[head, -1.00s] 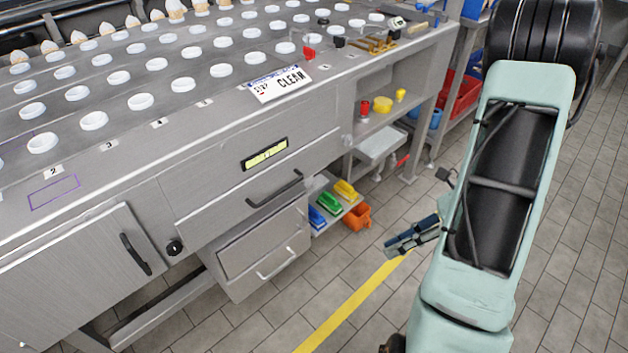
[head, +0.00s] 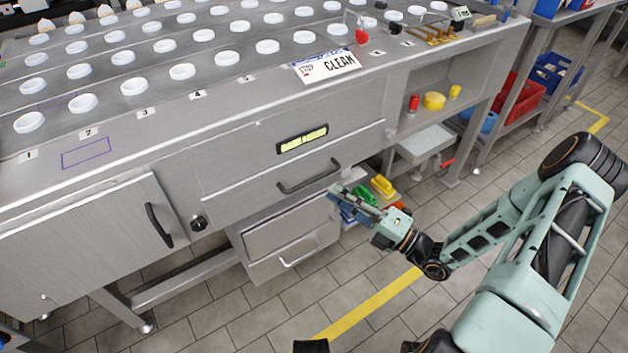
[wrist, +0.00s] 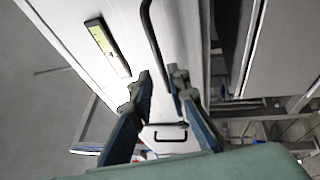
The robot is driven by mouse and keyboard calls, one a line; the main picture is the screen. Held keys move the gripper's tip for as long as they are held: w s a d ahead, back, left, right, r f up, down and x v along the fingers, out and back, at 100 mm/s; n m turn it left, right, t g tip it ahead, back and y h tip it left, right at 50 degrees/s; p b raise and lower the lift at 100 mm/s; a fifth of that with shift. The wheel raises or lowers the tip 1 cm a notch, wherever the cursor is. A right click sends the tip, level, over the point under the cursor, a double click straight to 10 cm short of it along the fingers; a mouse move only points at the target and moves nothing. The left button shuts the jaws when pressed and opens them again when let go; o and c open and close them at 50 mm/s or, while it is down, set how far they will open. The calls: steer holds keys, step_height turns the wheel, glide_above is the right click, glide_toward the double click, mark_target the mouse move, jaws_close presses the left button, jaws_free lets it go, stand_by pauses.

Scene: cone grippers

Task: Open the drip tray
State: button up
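A wide steel drawer front (head: 235,180) under the worktop has a yellow-green label strip (head: 302,139) and a dark bar handle (head: 305,182); it looks shut. Below it is a smaller steel drawer (head: 290,228) with a pale handle (head: 300,257). I cannot tell which one is called the drip tray. My gripper (head: 334,192) is just below the right end of the dark handle. In the wrist view its fingers (wrist: 160,76) are apart and empty, with the dark handle (wrist: 153,35) running down between them in the picture. I cannot tell whether they touch it.
A cabinet door with a dark handle (head: 158,225) is at the left, beside a black knob (head: 198,223). Yellow and green items (head: 383,186) lie on a low shelf behind my gripper. Tiled floor in front is clear.

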mark_target(314, 179)
steer(key=b+x, duration=0.1)
steer(key=x, duration=0.6)
steer(key=shift+w+a, duration=0.15)
steer(key=shift+c, duration=0.7)
jaws_close()
